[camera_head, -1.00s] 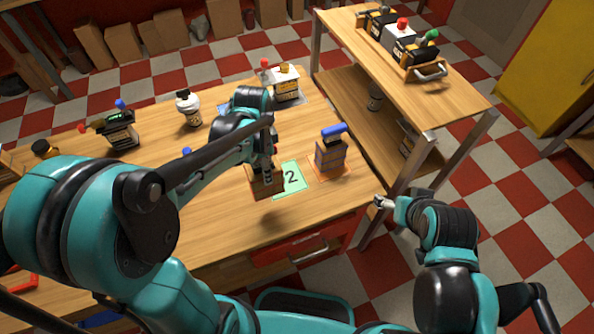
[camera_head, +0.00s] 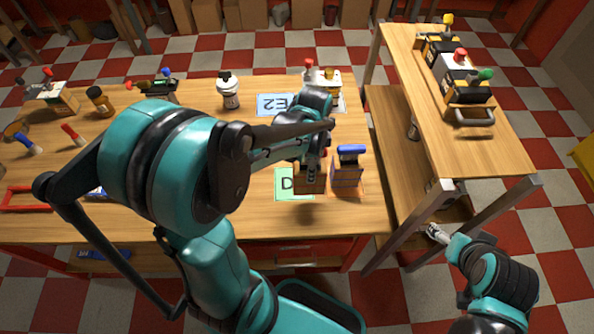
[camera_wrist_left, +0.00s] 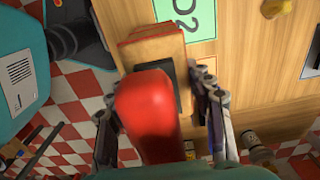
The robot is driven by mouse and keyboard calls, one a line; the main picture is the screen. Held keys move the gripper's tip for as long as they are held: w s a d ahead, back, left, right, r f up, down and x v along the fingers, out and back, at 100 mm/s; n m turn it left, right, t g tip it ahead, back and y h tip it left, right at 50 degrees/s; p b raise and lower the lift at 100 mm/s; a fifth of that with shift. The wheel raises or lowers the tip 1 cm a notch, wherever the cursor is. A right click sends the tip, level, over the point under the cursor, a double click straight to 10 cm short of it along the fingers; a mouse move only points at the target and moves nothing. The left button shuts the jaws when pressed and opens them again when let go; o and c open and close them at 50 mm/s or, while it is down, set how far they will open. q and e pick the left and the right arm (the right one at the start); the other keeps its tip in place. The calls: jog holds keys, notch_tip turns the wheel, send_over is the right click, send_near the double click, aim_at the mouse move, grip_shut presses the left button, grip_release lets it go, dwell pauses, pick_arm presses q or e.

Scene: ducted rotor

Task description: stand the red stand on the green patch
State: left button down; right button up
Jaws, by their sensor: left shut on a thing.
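The red stand, a brown block with red edges and a red handle (camera_wrist_left: 150,105), is in my left gripper (camera_head: 311,158). In the left wrist view the gripper's fingers (camera_wrist_left: 165,110) are closed on either side of the handle. In the head view the stand's brown body (camera_head: 308,182) overlaps the right part of the green patch (camera_head: 283,186), hiding part of its label. The green patch also shows in the left wrist view (camera_wrist_left: 203,17), just beyond the stand. I cannot tell whether the stand touches the table. My right gripper (camera_head: 435,233) is low at the right, away from the worktable; its fingers are too small to judge.
A blue-handled stand (camera_head: 347,172) on an orange patch is close at the right of the held stand. A side table (camera_head: 500,145) with several blocks in a carrier stands at the right.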

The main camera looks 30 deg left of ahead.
pick_arm(q)
jog(key=w+a+f+b, duration=0.3)
jog(key=a+f, duration=0.4)
jog(key=f, duration=0.2)
jog(key=shift+w+a, duration=0.3)
jog(key=shift+f+b, duration=0.2)
jog(key=shift+b, duration=0.1)
jog(key=c, duration=0.6)
grip_release()
jog(key=shift+c, duration=0.2)
